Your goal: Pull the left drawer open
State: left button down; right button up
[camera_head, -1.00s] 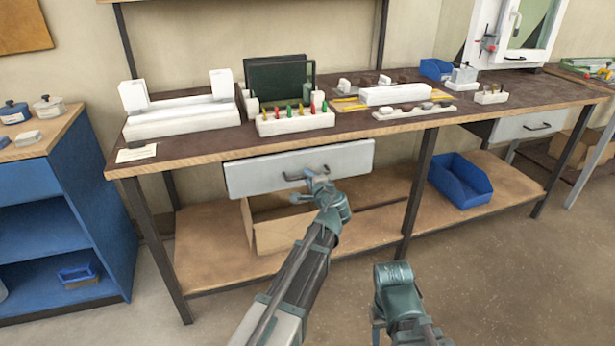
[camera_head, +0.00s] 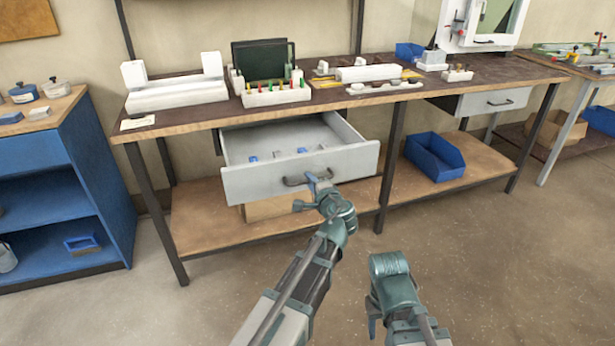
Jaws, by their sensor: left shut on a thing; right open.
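The left drawer (camera_head: 258,186) has a light grey front and hangs under the workbench's left part. It stands pulled well out, and its inside shows several small blue and grey items. Its dark bar handle (camera_head: 292,182) is on the front. My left gripper (camera_head: 314,180) is shut on the right part of this handle; the fingertips are small and partly hidden. My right gripper (camera_head: 372,322) is open and empty, low in front of the bench, apart from everything.
The bench top (camera_head: 200,118) carries a white fixture, a screwdriver rack and clamp parts. A right drawer (camera_head: 494,102) is shut. A blue bin (camera_head: 434,158) and a cardboard box (camera_head: 270,207) are on the lower shelf. A blue cabinet (camera_head: 60,190) stands left. The floor in front is clear.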

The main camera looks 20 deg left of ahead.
pick_arm(q)
jog(key=shift+f+v, duration=0.15)
jog(key=shift+v, duration=0.5)
jog(key=shift+f+v, duration=0.1)
jog(key=shift+v, duration=0.6)
pick_arm(e)
jog(key=shift+s+d, duration=0.3)
jog(key=shift+s, duration=0.1)
pick_arm(q)
jog(key=c, duration=0.9)
grip_release()
